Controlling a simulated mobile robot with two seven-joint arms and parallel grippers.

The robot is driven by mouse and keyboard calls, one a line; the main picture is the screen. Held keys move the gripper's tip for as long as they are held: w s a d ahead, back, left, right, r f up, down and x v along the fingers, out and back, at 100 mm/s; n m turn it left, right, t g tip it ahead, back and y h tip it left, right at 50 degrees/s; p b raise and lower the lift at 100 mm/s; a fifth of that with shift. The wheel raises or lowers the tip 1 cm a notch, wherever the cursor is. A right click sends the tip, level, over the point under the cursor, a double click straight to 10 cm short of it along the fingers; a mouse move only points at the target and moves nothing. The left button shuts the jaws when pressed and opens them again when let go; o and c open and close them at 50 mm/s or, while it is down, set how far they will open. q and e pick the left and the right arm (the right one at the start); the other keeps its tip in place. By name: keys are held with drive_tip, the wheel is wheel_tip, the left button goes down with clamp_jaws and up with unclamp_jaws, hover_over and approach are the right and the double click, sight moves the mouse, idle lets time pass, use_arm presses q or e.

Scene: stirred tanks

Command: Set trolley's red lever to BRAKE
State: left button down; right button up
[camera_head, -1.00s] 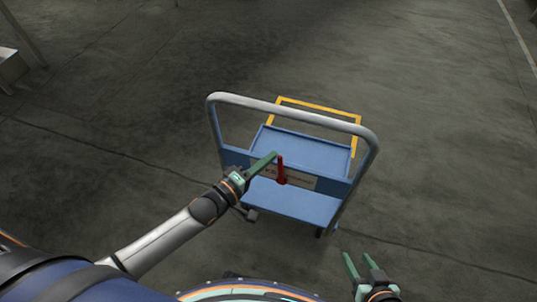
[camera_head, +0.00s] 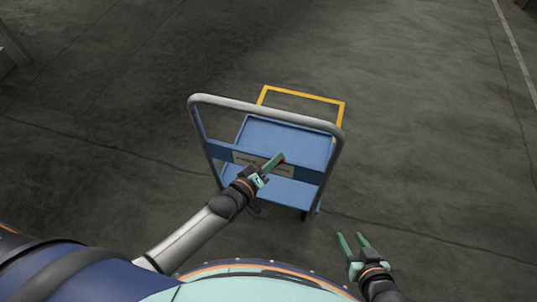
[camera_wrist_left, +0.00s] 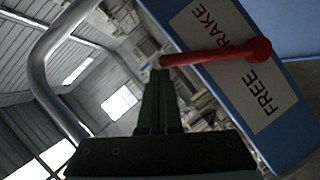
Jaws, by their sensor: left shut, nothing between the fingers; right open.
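The blue trolley (camera_head: 315,177) stands on the floor ahead of me. Its label plate (camera_wrist_left: 225,62) reads FREE and, partly covered, BRAKE. The red lever (camera_wrist_left: 222,52) lies across the plate in the left wrist view, between the two words and over the start of BRAKE. In the head view only a bit of red shows, at the fingertips. My left gripper (camera_head: 278,160) is shut and empty; its tips (camera_wrist_left: 161,72) appear against the lever's free end, though contact is uncertain. My right gripper (camera_head: 351,236) is open and empty, right of and nearer than the trolley.
The trolley's grey push handle (camera_head: 262,108) arches above the plate, close to my left gripper. A yellow rectangle (camera_head: 300,93) is marked on the floor behind the trolley. The floor around is clear.

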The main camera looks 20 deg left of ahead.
use_arm(q)
drive_tip(key=shift+d+f, duration=0.1)
drive_tip(key=shift+d, duration=0.3)
use_arm(e)
drive_tip(key=shift+s+d+f, duration=0.1)
drive_tip(key=shift+s+d, duration=0.05)
drive_tip(key=shift+s, duration=0.1)
use_arm(q)
drive_tip(key=shift+s, duration=0.15)
use_arm(e)
drive_tip(key=shift+w, duration=0.1)
